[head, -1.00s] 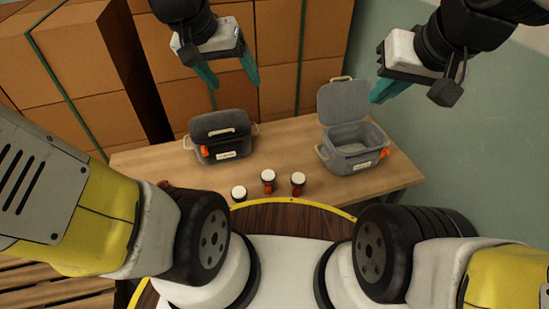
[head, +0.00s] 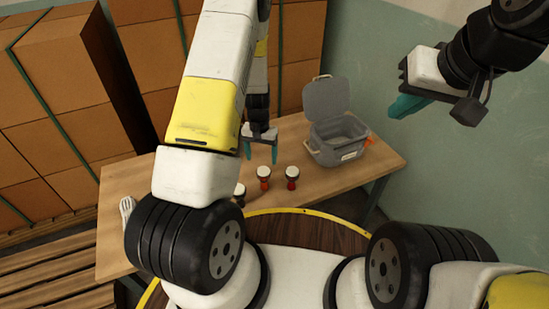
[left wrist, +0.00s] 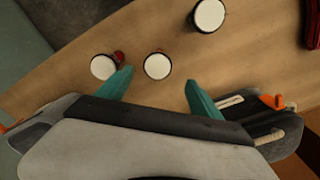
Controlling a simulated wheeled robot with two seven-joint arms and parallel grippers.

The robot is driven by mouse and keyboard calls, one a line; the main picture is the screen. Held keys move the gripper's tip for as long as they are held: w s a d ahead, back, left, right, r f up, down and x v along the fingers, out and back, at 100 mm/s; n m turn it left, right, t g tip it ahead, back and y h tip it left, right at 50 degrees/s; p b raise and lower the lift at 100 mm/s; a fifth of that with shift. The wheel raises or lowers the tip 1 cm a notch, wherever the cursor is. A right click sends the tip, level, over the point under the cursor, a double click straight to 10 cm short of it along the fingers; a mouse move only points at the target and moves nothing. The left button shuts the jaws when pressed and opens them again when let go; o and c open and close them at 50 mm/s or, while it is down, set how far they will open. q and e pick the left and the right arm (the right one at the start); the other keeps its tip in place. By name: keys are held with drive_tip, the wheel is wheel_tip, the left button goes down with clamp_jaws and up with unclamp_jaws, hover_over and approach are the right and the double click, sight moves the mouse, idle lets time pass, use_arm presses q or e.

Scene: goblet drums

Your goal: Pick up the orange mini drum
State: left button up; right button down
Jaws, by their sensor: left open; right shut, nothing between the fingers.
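The orange mini drum (head: 263,184) stands upright on the wooden table, white head up, in the middle of three small drums. In the left wrist view its white top (left wrist: 157,66) shows from above, between the two teal fingers in the picture. My left gripper (head: 260,152) is open and just beyond the drum in the head view; the fingers appear above it, not closed on it. A red drum (head: 292,184) stands to its right and a dark drum (head: 239,197) to its left, partly behind my left arm. My right gripper (head: 408,105) is shut and empty, high at the right.
An open grey container (head: 338,140) stands at the table's right. A second grey container (left wrist: 272,128) shows in the left wrist view; my left arm hides it in the head view. Stacked boxes (head: 60,110) stand behind.

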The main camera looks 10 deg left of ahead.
sight(264, 170)
use_arm(q)
wheel_tip(264, 170, down, 2)
drive_tip(key=shift+s+f, duration=0.1)
drive_tip(key=shift+s, duration=0.05)
drive_tip(key=f, duration=0.7)
drive_tip(key=shift+w+d, duration=0.25)
drive_tip(key=shift+d, duration=0.05)
drive_tip(key=shift+c, duration=0.3)
drive_tip(key=shift+r, duration=0.1)
drive_tip(key=c, duration=1.4)
